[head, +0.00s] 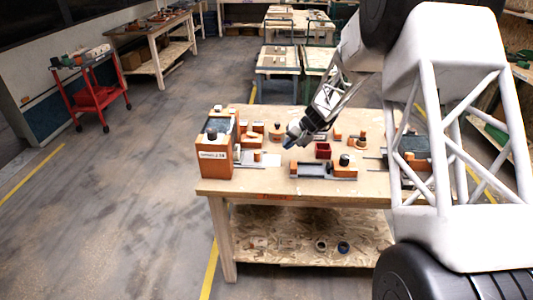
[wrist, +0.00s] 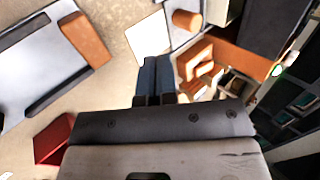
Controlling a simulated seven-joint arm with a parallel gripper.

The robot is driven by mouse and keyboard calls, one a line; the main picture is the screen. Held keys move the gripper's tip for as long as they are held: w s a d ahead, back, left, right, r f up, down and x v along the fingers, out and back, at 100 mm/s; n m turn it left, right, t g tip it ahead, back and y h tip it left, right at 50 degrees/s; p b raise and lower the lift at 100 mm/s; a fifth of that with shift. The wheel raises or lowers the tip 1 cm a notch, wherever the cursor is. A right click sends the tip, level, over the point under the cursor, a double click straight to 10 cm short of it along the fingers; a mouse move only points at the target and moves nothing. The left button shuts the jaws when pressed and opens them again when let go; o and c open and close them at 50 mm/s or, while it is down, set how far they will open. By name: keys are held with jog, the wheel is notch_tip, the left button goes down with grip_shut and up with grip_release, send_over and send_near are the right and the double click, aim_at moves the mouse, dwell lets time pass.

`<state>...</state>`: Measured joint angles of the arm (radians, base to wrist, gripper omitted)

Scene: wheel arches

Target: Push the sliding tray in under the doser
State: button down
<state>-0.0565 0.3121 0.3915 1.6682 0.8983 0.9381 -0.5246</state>
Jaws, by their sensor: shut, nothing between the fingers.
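An orange cabinet with a dark top and a white label, likely the doser (head: 216,160), stands at the table's left front corner. A grey plate, likely the sliding tray (head: 247,164), sticks out from its right side with a small orange cylinder on it. What looks like this plate shows at the top of the wrist view (wrist: 178,38), with the cylinder (wrist: 187,20) on it. My gripper (head: 288,143) is shut and empty, above the table to the right of the plate. Its two blue fingertips (wrist: 155,72) lie together in the wrist view, apart from the plate.
A grey railed fixture with orange blocks (head: 312,171) lies at the table's front. A red box (head: 323,150) stands behind it. Orange blocks and small parts (head: 252,138) lie farther back. A white card (wrist: 149,42) lies beside the plate.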

jog(key=shift+w+d+r+m+t+y, duration=0.15)
jog(key=shift+d+m+t+y, duration=0.1)
jog(key=shift+d, duration=0.25)
jog(key=shift+s+d+r+m+t+y, duration=0.1)
jog(key=shift+d+m+t+y, duration=0.1)
jog(key=shift+d, duration=0.3)
jog(key=shift+w+d+r+m+t+y, duration=0.15)
jog(key=shift+d+m+y, duration=0.1)
jog(key=shift+d, duration=0.25)
jog(key=shift+s, duration=0.1)
jog(key=shift+a+f, duration=0.15)
jog(key=x, duration=0.9)
jog(key=shift+a, duration=0.1)
jog(key=shift+w+a+f, duration=0.1)
jog(key=shift+a, duration=0.45)
jog(key=shift+w+a+f, duration=0.1)
jog(key=shift+a, duration=0.4)
jog(key=shift+w+a, duration=0.2)
jog(key=shift+a, duration=0.9)
jog(key=shift+a, duration=0.1)
